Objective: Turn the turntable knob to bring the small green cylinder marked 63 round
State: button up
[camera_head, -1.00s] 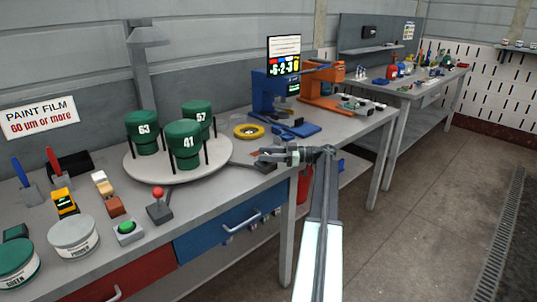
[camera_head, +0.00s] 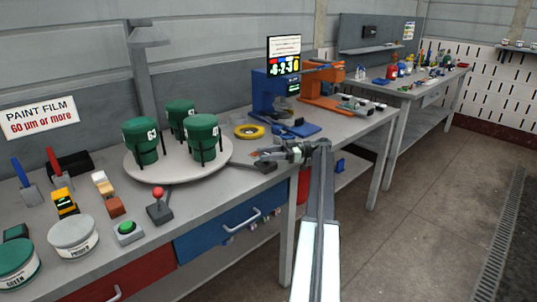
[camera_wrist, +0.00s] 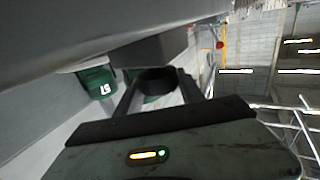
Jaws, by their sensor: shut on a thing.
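The round white turntable (camera_head: 177,177) carries three green cylinders with dark posts beside them. The cylinder marked 63 (camera_head: 139,143) stands at the left, its number turned to the right. Another cylinder (camera_head: 180,112) stands at the back and a third (camera_head: 202,140) at the right front; their numbers are hard to read in the head view. In the wrist view a green cylinder marked 57 (camera_wrist: 98,84) shows at the left. My gripper (camera_head: 266,157) is at the bench edge, right of the turntable. Its fingers are shut on the dark round knob (camera_wrist: 155,79).
A joystick (camera_head: 159,206) and green button (camera_head: 127,231) stand in front of the turntable. Paint cans (camera_head: 73,237) are at the front left. Yellow tape (camera_head: 249,132) and blue and orange machines (camera_head: 322,95) stand behind my gripper. Open floor lies to the right.

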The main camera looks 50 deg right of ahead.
jog(key=shift+a+f, duration=0.1)
jog(key=o, duration=1.4)
jog(key=shift+c, duration=0.2)
